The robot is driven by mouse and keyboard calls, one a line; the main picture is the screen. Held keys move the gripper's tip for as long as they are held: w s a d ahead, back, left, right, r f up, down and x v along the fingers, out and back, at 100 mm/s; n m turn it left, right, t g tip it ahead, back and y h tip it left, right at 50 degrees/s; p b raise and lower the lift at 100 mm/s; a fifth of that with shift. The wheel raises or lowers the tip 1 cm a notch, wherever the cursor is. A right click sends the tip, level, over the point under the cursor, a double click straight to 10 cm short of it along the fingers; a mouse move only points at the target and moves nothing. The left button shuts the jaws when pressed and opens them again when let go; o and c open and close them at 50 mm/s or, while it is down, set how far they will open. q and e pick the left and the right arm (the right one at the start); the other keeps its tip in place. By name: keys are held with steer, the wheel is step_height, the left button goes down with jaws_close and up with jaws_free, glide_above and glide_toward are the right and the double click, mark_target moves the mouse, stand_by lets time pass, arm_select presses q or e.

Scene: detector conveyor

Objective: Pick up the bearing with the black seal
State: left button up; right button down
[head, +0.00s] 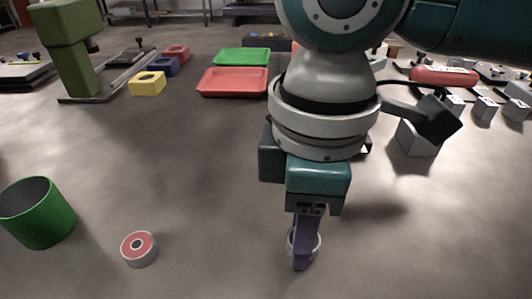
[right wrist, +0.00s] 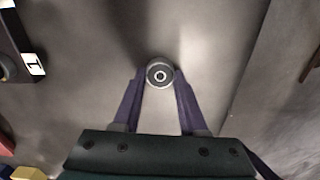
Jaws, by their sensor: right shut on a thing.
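My right gripper (head: 303,250) points down in the head view. Its purple fingers are shut on a round bearing (head: 317,243) with a metal rim, partly hidden behind a finger. In the right wrist view the bearing (right wrist: 160,64) sits between the two fingertips and shows a dark seal ring around a pale centre. I cannot tell whether it is clear of the surface. A second bearing (head: 138,248) with a red seal lies to the left, apart from the gripper. My left gripper is not in view.
A green cup-like bin (head: 38,213) stands at the far left. A red tray (head: 233,82) and a green tray (head: 242,57) lie at the back. Yellow (head: 148,84), blue and red blocks stand back left. Grey blocks and tools are at the right. The middle surface is clear.

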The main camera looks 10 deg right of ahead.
steer(key=shift+r, duration=0.1)
step_height(320, 180, up, 20)
steer(key=p, duration=0.3)
stand_by(1.1)
